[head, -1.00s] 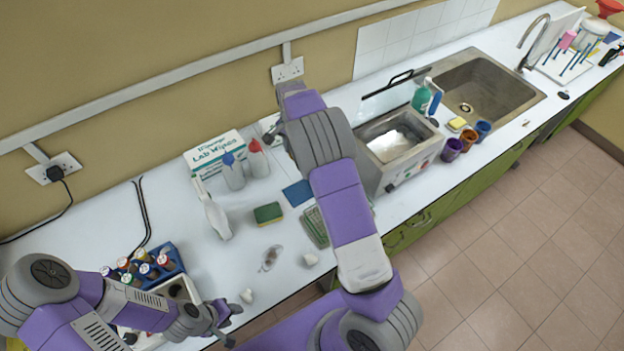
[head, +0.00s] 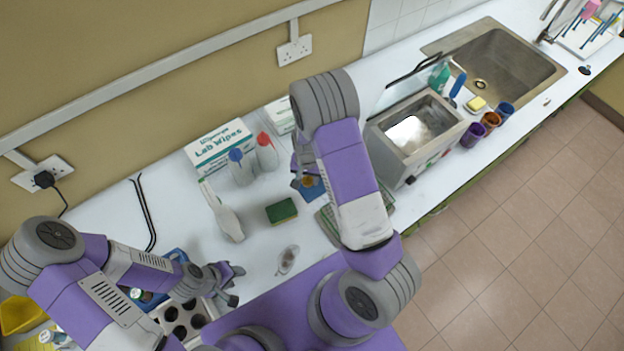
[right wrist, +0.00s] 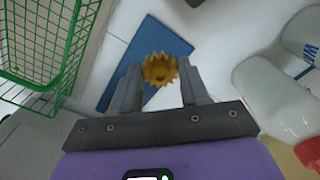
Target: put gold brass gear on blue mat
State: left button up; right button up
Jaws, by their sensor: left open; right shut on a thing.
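The gold brass gear (right wrist: 160,69) is toothed and yellow-gold, held between the two finger tips of my right gripper (right wrist: 160,78). It also shows small in the head view (head: 307,182), under the right arm. The blue mat (right wrist: 146,42) lies flat on the counter beneath and behind the gear; part of it shows in the head view (head: 318,191). The gear overlaps the mat in both views; I cannot tell whether it touches it. My left gripper (head: 236,283) is open and empty, low on the left, away from the mat.
A green wire basket (right wrist: 45,45) stands beside the mat. A green sponge (head: 282,211), wash bottles (head: 241,168) and a lab wipes box (head: 220,146) are to the left. A metal bath (head: 415,132) stands to the right. White counter is free near the sponge.

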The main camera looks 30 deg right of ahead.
aim_at(308, 189)
pick_arm(q)
jog(key=shift+w, duration=0.2)
pick_arm(e)
jog(key=f, duration=0.2)
jog(key=shift+w+f, duration=0.25)
jog(key=shift+f, duration=0.1)
pick_arm(q)
jog(key=shift+s+r, duration=0.1)
pick_arm(e)
notch_tip(308, 189, down, 3)
jog(key=shift+s+r, duration=0.1)
pick_arm(q)
jog(key=shift+f, duration=0.25)
pick_arm(e)
jog(key=shift+f, duration=0.2)
pick_arm(q)
jog(key=shift+r, duration=0.1)
pick_arm(e)
jog(key=o, duration=1.2)
pick_arm(q)
jog(key=shift+r, duration=0.1)
pick_arm(e)
jog(key=shift+r, duration=0.15)
